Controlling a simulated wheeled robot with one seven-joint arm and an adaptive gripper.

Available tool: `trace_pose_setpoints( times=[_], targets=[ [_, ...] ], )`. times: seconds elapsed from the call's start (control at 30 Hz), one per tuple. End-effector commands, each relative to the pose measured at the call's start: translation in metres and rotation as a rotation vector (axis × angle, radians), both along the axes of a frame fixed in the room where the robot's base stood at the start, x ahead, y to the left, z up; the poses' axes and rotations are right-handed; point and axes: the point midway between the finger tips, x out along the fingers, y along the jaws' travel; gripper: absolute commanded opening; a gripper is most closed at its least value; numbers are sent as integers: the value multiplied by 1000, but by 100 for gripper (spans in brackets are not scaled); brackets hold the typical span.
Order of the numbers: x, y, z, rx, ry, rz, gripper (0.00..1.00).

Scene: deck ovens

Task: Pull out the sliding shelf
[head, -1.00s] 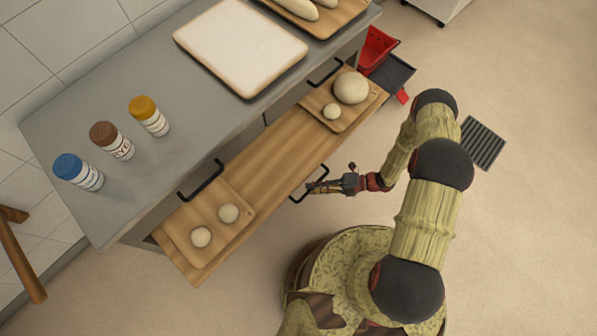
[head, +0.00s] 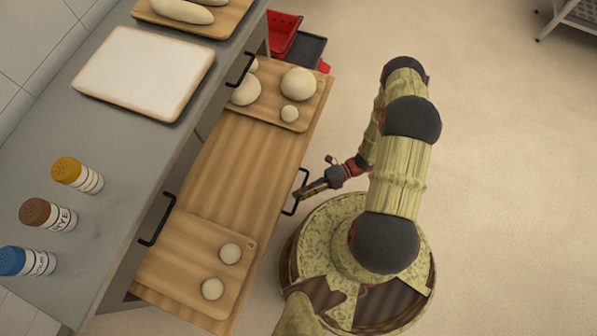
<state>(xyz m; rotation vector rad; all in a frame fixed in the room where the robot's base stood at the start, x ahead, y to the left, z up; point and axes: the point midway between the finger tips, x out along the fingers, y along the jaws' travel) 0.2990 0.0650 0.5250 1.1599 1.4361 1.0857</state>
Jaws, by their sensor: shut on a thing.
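The sliding shelf (head: 240,172) is a wooden board that sticks well out from under the grey counter. A black bar handle (head: 291,209) is on its front edge. My gripper (head: 306,192) is at this handle, its fingers shut on it; the exact contact is small in view. A board (head: 169,281) with two small dough balls (head: 230,253) lies at the shelf's near end. Another board (head: 309,112) with larger dough balls (head: 298,83) and a small one lies at its far end. The shelf's inner edge is hidden under the counter.
The counter (head: 125,165) holds three shakers (head: 48,215), a pale-topped board (head: 146,72) and a loaf board (head: 226,22). Two black drawer handles (head: 157,219) stick out above the shelf. Red and dark bins (head: 283,35) stand beyond it.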

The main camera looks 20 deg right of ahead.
Motion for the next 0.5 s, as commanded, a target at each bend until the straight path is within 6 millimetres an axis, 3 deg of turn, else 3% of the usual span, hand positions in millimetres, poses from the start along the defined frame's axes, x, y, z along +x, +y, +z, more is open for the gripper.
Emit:
trace_pose_setpoints(
  times=[0.13,0.17,0.5],
  targets=[
    [1,0,0,-2,0,-1,0],
    [1,0,0,-2,0,-1,11],
    [1,0,0,-1,0,-1,28]
  ],
)
